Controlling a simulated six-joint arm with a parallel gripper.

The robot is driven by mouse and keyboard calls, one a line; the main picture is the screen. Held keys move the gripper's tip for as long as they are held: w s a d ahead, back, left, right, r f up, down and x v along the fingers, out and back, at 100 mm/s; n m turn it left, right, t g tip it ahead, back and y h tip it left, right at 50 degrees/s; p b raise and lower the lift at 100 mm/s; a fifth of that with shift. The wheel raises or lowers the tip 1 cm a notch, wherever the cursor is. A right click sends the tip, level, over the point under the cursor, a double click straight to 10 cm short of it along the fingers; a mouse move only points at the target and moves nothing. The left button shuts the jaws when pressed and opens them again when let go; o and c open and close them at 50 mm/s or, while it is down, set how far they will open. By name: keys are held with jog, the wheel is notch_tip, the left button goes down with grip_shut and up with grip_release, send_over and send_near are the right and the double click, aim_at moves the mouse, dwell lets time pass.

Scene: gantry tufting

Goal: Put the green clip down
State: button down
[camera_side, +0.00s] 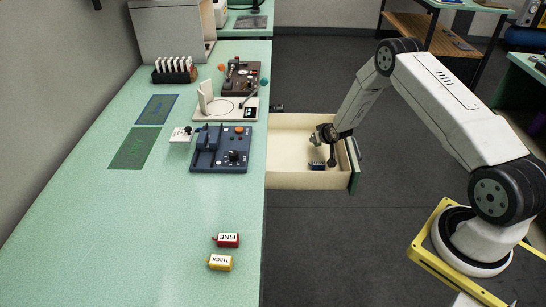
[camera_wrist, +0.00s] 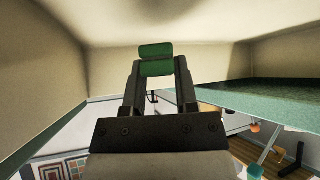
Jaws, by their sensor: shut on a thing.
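The green clip (camera_wrist: 155,50) shows in the wrist view as two small green blocks at the ends of my fingers. My gripper (camera_wrist: 157,70) is shut on it. In the side view, my gripper (camera_side: 331,160) points down inside the open drawer (camera_side: 290,125), near its right end. The clip cannot be made out in that view. A small dark blue block (camera_side: 317,166) shows on the drawer floor just left of my fingertips. Whether the clip touches the drawer floor I cannot tell.
The drawer juts from the right edge of the green bench (camera_side: 130,245). Blue (camera_side: 157,108) and green (camera_side: 136,149) mats lie beside a dark blue fixture (camera_side: 208,166). Red (camera_side: 228,240) and yellow (camera_side: 220,263) labelled pieces lie in front. The drawer's left part is clear.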

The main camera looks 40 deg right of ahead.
jog(key=shift+f, duration=1.3)
jog(key=shift+f, duration=0.15)
jog(key=shift+c, duration=1.9)
grip_release()
jog(key=shift+s+r, duration=0.1)
jog(key=shift+r, duration=0.15)
jog(key=shift+s+a+r, duration=0.1)
jog(key=shift+r, duration=0.05)
jog(key=shift+v, duration=3.45)
